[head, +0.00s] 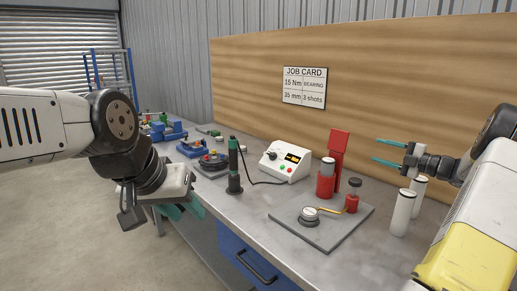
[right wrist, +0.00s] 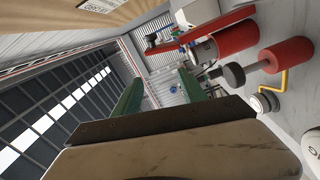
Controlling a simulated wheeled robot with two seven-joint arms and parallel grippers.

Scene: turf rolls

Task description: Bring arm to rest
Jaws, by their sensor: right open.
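My right gripper (head: 376,150) is in the head view at the right, raised above the bench and clear of everything. Its two teal fingers are spread apart with nothing between them. They also show in the right wrist view (right wrist: 160,82), apart and empty. My left gripper (head: 183,208) hangs at the bench's front left edge in the head view, pointing downward. Its teal fingers are partly hidden by its own body, so I cannot tell their spacing. No held object shows there.
The grey bench (head: 290,235) carries a red press (head: 337,155) on a plate with a gauge (head: 309,214), white cylinders (head: 403,212) below my right gripper, a white meter box (head: 286,162) and a dark upright tool (head: 234,170). A wooden backboard (head: 400,80) stands behind.

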